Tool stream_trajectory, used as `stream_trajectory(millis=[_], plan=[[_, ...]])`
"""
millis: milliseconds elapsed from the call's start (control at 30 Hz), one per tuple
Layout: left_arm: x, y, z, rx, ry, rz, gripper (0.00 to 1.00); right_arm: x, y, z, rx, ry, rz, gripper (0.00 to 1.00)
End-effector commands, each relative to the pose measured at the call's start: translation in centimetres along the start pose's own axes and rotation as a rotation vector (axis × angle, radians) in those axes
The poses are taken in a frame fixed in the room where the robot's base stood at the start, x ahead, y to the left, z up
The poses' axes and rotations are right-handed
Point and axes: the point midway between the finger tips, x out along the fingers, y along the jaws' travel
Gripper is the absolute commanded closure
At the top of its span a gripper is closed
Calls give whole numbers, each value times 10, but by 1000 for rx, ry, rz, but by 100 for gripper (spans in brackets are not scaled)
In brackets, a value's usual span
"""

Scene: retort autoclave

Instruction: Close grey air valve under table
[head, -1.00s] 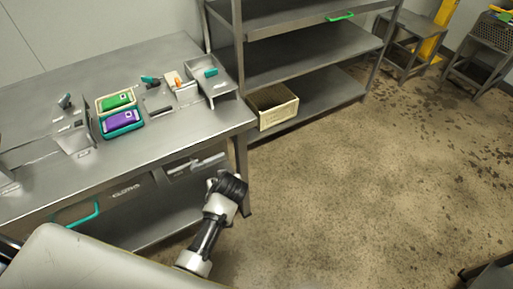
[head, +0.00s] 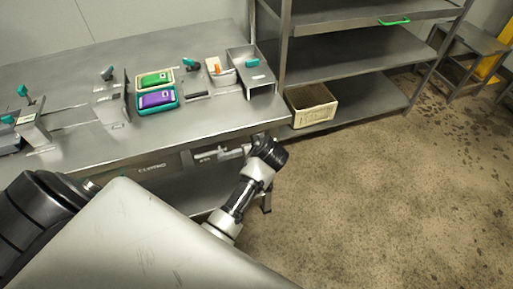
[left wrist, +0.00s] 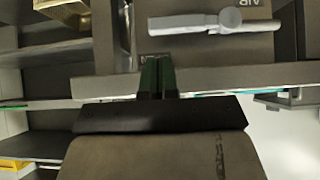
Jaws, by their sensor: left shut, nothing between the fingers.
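The grey air valve (head: 232,153) is a light grey lever on the panel under the front edge of the metal table (head: 215,125). In the left wrist view its handle (left wrist: 195,22) lies across the picture, with a round hub at its right and the letters "AIR" upside down beside it. My left gripper (left wrist: 158,76) has dark green fingers, shut and empty, a little below the handle in that view and apart from it. In the head view my left wrist stands just right of the valve and the fingertips cannot be made out. My right gripper is not in view.
A steel shelf rack (head: 345,55) with a beige crate (head: 311,103) stands right of the table. The tabletop holds green and purple packs in trays (head: 157,97) and several small fixtures. The floor (head: 390,190) at right is clear.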

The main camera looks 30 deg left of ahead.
Motion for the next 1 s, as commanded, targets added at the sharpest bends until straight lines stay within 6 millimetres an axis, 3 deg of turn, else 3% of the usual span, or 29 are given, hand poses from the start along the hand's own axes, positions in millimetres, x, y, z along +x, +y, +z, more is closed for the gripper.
stream_trajectory(millis=[100, 333, 1000], plan=[[23, 0, 0, 2, 2, -3, 100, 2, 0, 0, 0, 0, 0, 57], [52, 0, 0, 2, 1, 0, 100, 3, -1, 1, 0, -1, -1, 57], [66, -6, -3, 21, 1, -21, 100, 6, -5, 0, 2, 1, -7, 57]])
